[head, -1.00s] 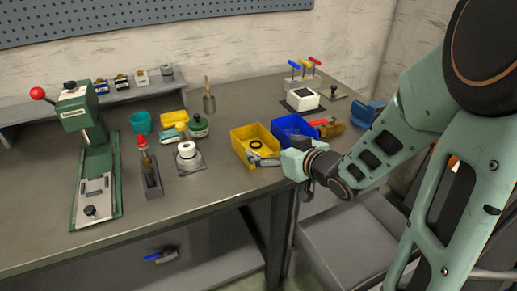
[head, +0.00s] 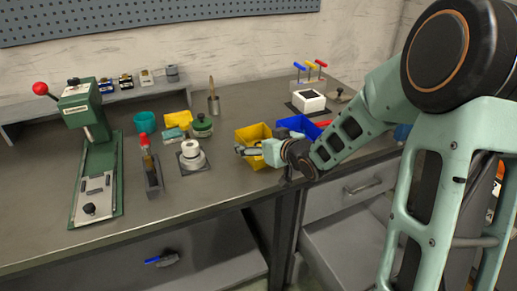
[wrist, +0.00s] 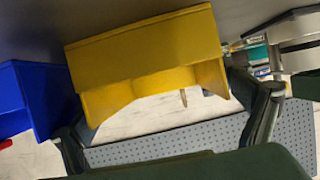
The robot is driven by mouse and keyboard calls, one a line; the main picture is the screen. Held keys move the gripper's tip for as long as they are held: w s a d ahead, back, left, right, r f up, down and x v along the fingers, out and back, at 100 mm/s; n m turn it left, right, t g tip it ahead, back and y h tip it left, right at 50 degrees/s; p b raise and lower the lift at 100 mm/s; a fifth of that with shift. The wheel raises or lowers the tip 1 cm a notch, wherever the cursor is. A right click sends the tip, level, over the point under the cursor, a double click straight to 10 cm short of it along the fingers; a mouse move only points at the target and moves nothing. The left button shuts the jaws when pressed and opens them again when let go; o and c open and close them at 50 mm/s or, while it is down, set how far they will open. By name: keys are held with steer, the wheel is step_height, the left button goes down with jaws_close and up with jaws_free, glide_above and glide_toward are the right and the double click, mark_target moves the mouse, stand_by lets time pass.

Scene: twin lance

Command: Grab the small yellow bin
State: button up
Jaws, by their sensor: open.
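The small yellow bin (head: 252,132) stands on the workbench, left of a blue bin (head: 296,124). My gripper (head: 244,150) is open at the bin's near side and hides part of it. In the wrist view, the yellow bin (wrist: 145,50) fills the upper middle, with the open gripper's (wrist: 165,105) fingers spread to its left and right. I see no clear contact between fingers and bin. The blue bin (wrist: 35,95) is close beside the left finger in that view.
A white spool on a stand (head: 191,152) is left of the bin. A green press (head: 95,165) stands further left. A white box (head: 309,100) sits behind the blue bin. Another yellow item (head: 178,119) lies further back. The bench's front edge is close below my gripper.

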steer(key=shift+c, duration=0.5)
steer(key=c, duration=1.2)
steer(key=shift+r, duration=0.1)
